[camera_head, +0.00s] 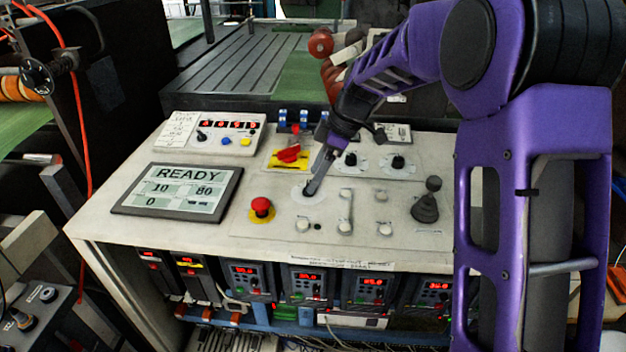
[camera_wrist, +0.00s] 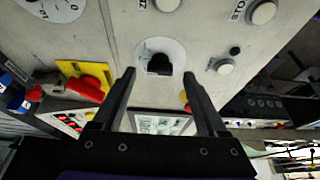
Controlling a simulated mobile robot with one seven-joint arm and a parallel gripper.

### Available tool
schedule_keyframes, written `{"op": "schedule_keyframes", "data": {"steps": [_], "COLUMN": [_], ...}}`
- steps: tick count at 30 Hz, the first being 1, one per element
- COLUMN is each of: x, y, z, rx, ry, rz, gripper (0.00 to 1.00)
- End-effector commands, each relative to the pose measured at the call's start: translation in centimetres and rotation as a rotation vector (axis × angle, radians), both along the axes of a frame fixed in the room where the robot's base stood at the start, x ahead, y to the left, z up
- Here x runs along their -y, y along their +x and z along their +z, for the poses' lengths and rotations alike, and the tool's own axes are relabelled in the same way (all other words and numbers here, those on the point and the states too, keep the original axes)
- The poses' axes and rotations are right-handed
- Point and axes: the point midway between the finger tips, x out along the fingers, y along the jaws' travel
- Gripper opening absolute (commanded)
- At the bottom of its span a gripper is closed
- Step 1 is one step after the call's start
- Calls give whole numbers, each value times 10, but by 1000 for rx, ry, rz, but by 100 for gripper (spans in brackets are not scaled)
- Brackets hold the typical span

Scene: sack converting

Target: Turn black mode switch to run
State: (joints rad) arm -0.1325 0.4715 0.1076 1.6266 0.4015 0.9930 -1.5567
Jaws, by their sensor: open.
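The black mode switch (camera_wrist: 159,65) is a small dark knob on a round white dial plate (camera_wrist: 174,50) in the wrist view. In the head view its white plate (camera_head: 298,194) shows on the panel, with the knob mostly hidden by my fingers. My gripper (camera_wrist: 159,76) is open, with one finger on each side of the knob and gaps to both sides. In the head view my gripper (camera_head: 311,188) reaches down over the plate from the upper right. I cannot tell whether the fingertips are at knob height. The dial's markings are too small to read.
Left of the switch are a red mushroom button (camera_head: 261,206) and a display (camera_head: 180,192) reading READY. A red-handled switch on a yellow plate (camera_head: 281,161) sits behind. Two black dials (camera_head: 398,162), white buttons (camera_head: 346,228) and a black joystick (camera_head: 431,200) stand right.

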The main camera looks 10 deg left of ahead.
Motion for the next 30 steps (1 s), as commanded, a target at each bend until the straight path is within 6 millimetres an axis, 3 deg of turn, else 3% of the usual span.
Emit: {"op": "schedule_keyframes", "data": {"steps": [6, 15, 27, 30], "x": [-7, -8, -8, -8], "y": [0, 0, 0, 0], "z": [-17, -19, -18, -18], "rx": [0, 0, 0, 1], "ry": [0, 0, 0, 0], "rz": [0, 0, 0, 0], "gripper": [76, 76, 4, 0]}}
